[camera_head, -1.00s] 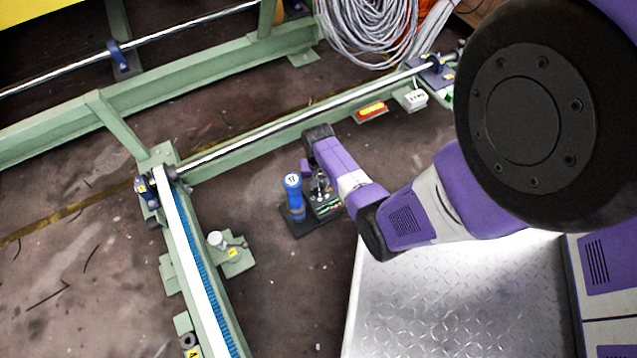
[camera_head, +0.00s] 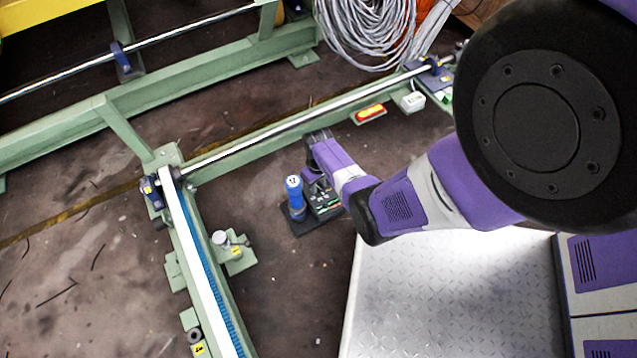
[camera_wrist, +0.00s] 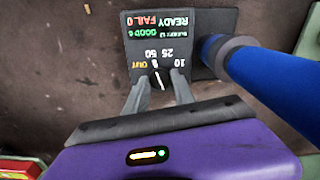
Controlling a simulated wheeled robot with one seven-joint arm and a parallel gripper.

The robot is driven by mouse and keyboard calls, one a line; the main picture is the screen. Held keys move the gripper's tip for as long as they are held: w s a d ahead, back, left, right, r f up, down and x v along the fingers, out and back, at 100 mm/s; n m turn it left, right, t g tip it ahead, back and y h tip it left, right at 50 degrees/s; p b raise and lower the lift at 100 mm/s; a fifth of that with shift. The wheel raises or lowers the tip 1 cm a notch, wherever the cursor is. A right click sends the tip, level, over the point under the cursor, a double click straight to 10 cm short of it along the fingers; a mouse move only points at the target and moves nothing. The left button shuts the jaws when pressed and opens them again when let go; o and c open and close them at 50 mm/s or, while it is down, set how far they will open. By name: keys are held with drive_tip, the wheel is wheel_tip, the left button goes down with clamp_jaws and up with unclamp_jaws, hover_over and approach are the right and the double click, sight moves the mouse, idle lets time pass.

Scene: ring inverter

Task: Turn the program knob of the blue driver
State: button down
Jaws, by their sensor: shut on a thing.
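The blue driver (camera_head: 295,194) stands upright on a dark base plate beside its small control box (camera_head: 325,203). In the wrist view the driver (camera_wrist: 265,75) runs off to the right. The control box (camera_wrist: 158,30) shows lit READY, FAIL and GOOD text, with printed numbers 10, 25, 50 and OUT around the program knob (camera_wrist: 159,80). My gripper (camera_wrist: 161,88) has its two grey fingers on either side of the knob, shut on it. The knob is mostly hidden between the fingertips. In the head view my gripper (camera_head: 316,182) is over the box and its fingertips are hard to make out.
A green frame with a steel rail (camera_head: 300,128) runs behind the driver. A white and blue rail (camera_head: 205,265) lies to the left. A metal tread plate (camera_head: 450,300) is at the front right.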

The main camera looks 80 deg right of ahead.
sight(318, 187)
idle(0.3)
drive_tip(key=c, duration=1.1)
unclamp_jaws()
drive_tip(key=shift+o, duration=0.2)
wheel_tip(318, 187, up, 8)
drive_tip(key=p, duration=0.5)
drive_tip(key=shift+f, duration=0.15)
